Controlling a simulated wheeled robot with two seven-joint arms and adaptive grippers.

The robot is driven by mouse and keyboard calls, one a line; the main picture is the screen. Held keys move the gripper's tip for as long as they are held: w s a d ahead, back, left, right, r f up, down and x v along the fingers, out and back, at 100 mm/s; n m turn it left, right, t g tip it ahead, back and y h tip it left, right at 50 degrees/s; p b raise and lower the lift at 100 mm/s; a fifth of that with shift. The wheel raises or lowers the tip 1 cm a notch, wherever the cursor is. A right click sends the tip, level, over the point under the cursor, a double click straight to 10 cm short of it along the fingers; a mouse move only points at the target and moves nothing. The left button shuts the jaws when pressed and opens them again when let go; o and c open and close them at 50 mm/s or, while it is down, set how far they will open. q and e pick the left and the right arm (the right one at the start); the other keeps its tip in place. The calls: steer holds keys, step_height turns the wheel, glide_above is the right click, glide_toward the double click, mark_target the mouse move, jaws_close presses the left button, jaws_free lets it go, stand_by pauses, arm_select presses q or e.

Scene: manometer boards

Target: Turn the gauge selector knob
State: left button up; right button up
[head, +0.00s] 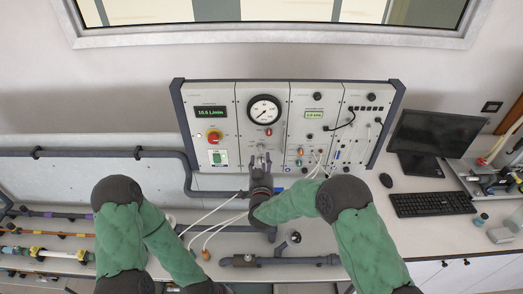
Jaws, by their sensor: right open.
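The manometer board (240,180) stands against the wall with a round white dial gauge (264,109) in its second panel. A small pale knob (260,148) sits below the gauge, partly hidden by my right gripper; I take it for the gauge selector knob. My right gripper (262,158) is open, pointing up at the board at the knob's lower end. Whether its fingers touch the knob or stand around it I cannot tell. My left arm comes in at the left and runs out at the bottom edge; its gripper is out of view.
A red stop button (214,137) and a green switch (219,157) are on the left panel. Thin tubes (215,215) hang beside my right wrist. Grey pipework (290,261) lies below. A monitor (437,135) and keyboard (431,203) stand at right.

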mark_target(261, 150)
steer(key=shift+w+p, duration=0.55)
steer(key=shift+w, duration=2.2)
jaws_close()
